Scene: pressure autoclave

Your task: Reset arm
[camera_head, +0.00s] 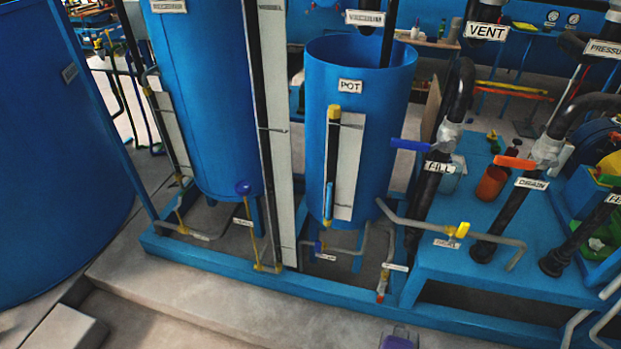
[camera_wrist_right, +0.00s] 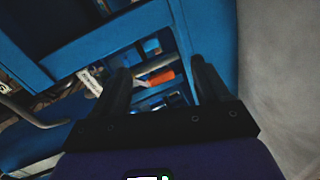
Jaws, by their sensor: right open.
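My right gripper (camera_wrist_right: 160,68) shows in the right wrist view as two dark fingers spread apart, with nothing between them. Behind the gap are blue frame bars and a small orange-red part, which I cannot identify. In the head view only a small purple piece, likely of my right arm, shows at the bottom edge; the fingers are not visible there. My left gripper is in neither view.
A blue vessel labelled POT (camera_head: 388,110) stands on a blue frame among pipes. A blue-handled FILL valve (camera_head: 410,145) and an orange-handled DRAIN valve (camera_head: 515,162) are to its right. A concrete step (camera_head: 230,305) lies in front; a large blue tank (camera_head: 50,150) is at left.

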